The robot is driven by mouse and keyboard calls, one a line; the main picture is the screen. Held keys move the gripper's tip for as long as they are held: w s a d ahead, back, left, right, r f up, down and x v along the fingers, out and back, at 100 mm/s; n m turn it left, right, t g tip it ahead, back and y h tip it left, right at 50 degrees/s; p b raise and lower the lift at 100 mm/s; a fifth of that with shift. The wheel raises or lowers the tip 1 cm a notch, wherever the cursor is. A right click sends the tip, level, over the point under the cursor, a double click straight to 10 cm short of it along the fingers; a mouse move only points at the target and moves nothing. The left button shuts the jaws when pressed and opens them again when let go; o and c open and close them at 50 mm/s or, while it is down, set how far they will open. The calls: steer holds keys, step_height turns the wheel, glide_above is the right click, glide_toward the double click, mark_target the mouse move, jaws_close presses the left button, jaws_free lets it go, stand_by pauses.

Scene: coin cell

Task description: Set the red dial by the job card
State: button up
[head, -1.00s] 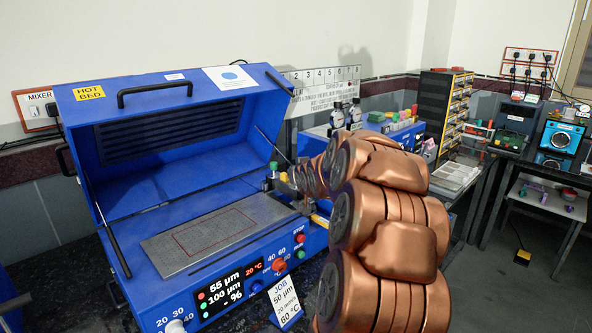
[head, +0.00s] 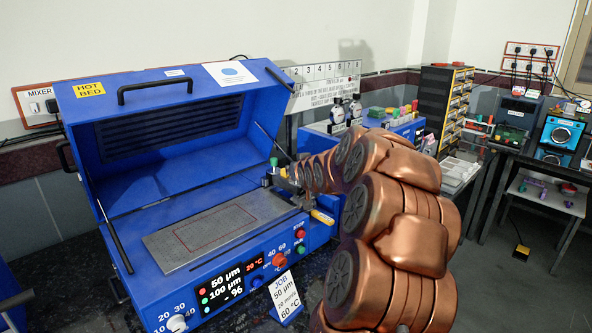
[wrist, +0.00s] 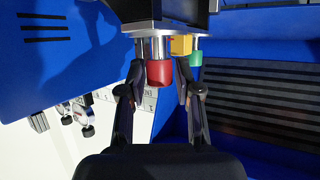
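The red dial (wrist: 160,73) is a small red cap on a metal stem in the wrist view. My gripper (wrist: 158,92) has one dark finger on each side of it, with gaps showing, so it looks open. In the head view my gripper (head: 288,178) is at the right end of the blue hot bed, and the arm hides the red dial. The job card (head: 285,300) stands in front, reading 50 µm, 20 mm/s and 60 °C.
A green cap (wrist: 195,58) and a yellow block (wrist: 181,45) are close behind the red dial. The hot bed's lid (head: 170,92) stands open over a grey plate (head: 216,231). A red knob (head: 279,260) and a white knob (head: 178,323) are on its front.

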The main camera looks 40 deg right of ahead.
steer(key=v, duration=1.2)
stand_by(0.5)
stand_by(0.5)
steer(key=s+a+f+n+g+y+p, duration=0.1)
steer(key=s+a+f+g+y, duration=0.15)
steer(key=a, duration=0.55)
steer(key=s+a+f+n+g+y, duration=0.1)
steer(key=s+a+f, duration=0.15)
steer(key=a, duration=0.55)
steer(key=s+a+f+n+g+y+p, duration=0.15)
steer(key=a+f, duration=0.25)
steer(key=a, duration=0.4)
steer(key=s+a+f+n+g, duration=0.1)
steer(key=s+a+g, duration=0.3)
steer(key=s+a, duration=0.3)
steer(key=s+a+f+n+g+y+p, duration=0.1)
steer(key=s+a+g, duration=0.3)
steer(key=s, duration=1.2)
steer(key=a, duration=0.3)
steer(key=shift+a+f+y, duration=0.2)
steer(key=shift+a+y, duration=0.1)
steer(key=shift+a, duration=0.05)
steer(key=shift+n, duration=0.25)
